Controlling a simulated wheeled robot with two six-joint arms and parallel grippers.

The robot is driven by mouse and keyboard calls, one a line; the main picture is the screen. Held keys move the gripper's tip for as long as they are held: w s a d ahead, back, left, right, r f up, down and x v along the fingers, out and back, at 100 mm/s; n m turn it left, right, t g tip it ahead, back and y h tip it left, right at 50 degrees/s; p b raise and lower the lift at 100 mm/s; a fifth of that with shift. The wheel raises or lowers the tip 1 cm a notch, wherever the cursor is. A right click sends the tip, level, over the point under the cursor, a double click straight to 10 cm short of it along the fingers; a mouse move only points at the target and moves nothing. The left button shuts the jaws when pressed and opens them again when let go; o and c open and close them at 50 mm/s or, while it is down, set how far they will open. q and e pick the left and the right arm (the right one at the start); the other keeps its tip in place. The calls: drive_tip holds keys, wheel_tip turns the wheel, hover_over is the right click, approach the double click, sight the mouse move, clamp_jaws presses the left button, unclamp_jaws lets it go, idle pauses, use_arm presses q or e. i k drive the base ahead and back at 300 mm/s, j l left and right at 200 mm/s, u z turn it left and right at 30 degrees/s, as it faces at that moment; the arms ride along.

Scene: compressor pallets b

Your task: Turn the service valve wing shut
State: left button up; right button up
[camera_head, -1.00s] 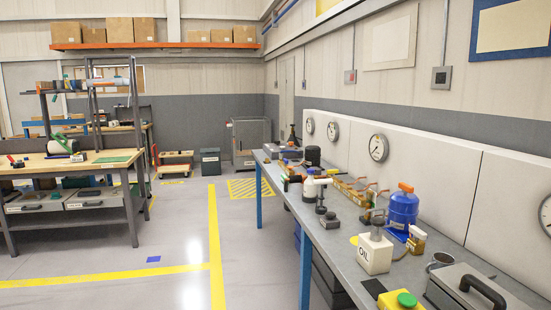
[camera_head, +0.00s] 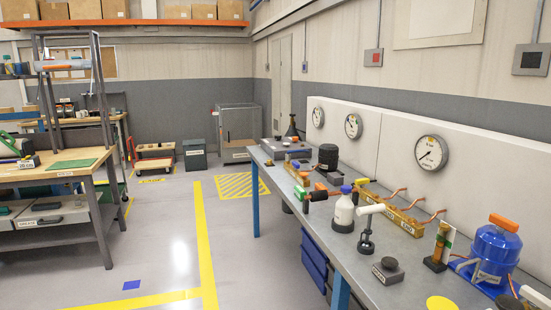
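No part clearly reads as the service valve wing at this size. A brass manifold (camera_head: 400,216) with several copper pipes lies along the workbench (camera_head: 338,262). Small fittings with green and orange parts (camera_head: 300,191) and a black handle with a red part (camera_head: 316,196) sit farther back on its left side. An upright brass fitting with a white and green tag (camera_head: 437,246) stands beside a blue tank with an orange top (camera_head: 495,250). Neither of my grippers is in view.
A white bottle (camera_head: 344,210), a black stand with a white arm (camera_head: 366,232) and a grey block (camera_head: 388,270) stand near the bench's front edge. Gauges (camera_head: 431,153) line the panel behind. Open floor (camera_head: 165,235) lies left; another workbench (camera_head: 75,177) stands at far left.

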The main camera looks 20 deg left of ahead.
sight(296, 166)
drive_tip(key=i+j+u, duration=0.2)
drive_tip(key=i+j, duration=0.95)
drive_tip(key=i+j+z, duration=0.1)
drive_tip(key=z, duration=0.6)
